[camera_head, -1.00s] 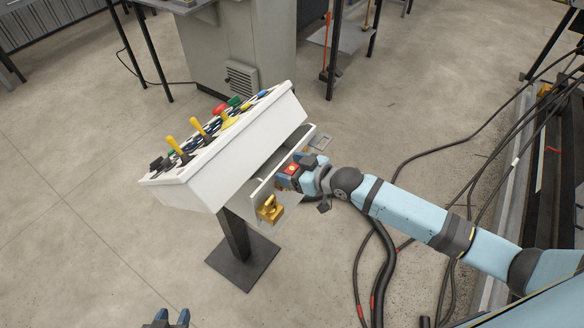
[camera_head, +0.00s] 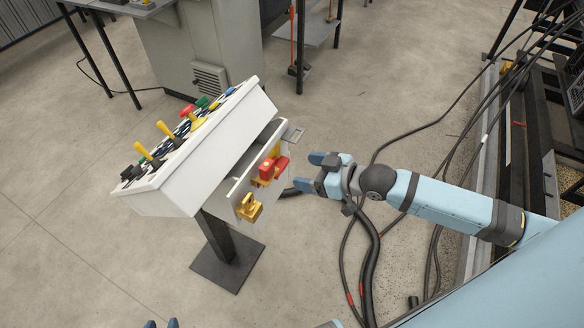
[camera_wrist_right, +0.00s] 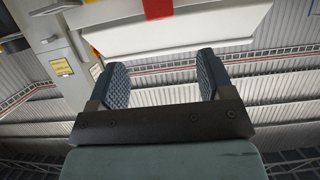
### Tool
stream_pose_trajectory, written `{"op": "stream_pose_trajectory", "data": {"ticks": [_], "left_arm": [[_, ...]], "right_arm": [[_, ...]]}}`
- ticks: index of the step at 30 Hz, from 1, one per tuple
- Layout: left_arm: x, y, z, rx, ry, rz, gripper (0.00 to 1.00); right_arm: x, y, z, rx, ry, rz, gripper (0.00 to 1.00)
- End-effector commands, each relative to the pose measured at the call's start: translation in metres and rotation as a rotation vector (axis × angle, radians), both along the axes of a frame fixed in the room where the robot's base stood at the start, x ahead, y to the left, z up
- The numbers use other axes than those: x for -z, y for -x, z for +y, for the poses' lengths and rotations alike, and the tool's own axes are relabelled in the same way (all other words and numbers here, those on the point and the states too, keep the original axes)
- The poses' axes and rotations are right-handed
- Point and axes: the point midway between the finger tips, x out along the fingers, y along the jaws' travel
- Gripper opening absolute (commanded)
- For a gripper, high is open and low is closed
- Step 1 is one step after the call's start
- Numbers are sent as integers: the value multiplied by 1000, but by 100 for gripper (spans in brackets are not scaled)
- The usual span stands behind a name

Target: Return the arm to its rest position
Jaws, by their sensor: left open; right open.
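My right gripper (camera_head: 308,172) is open and empty, with blue fingers, just right of the white control console (camera_head: 205,160). Its fingertips point toward the console and stand apart from it. In the right wrist view, the open fingers (camera_wrist_right: 160,82) have nothing between them. The right arm stretches in from the right edge. A red block on a yellow fitting (camera_head: 272,168) and a brass padlock-like piece (camera_head: 249,208) sit on the console's open drawer or flap (camera_head: 292,150). Only the blue fingertips of my left gripper (camera_head: 162,324) show at the bottom edge, apart and empty.
The console stands on a dark post and square base plate (camera_head: 228,268). Black cables (camera_head: 372,235) lie on the floor below my right arm. A dark metal frame (camera_head: 515,150) stands at the right. A grey cabinet (camera_head: 205,45) stands behind. Floor at the lower left is clear.

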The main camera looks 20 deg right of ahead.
Motion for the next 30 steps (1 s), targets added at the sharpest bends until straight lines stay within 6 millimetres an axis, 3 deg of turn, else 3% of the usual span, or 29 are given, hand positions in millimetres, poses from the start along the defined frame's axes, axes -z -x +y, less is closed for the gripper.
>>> {"op": "stream_pose_trajectory", "data": {"ticks": [23, 26, 30], "left_arm": [[-1, 0, 0, 0, 0, 1, 43], [-8, 0, 0, 0, -1, 2, 43], [-25, 0, 1, -1, -2, 0, 43]], "right_arm": [[-3, 11, -3, 5, -5, 3, 74], [4, 19, 5, 28, -15, 9, 74], [23, 45, 23, 106, -23, 35, 74]]}}
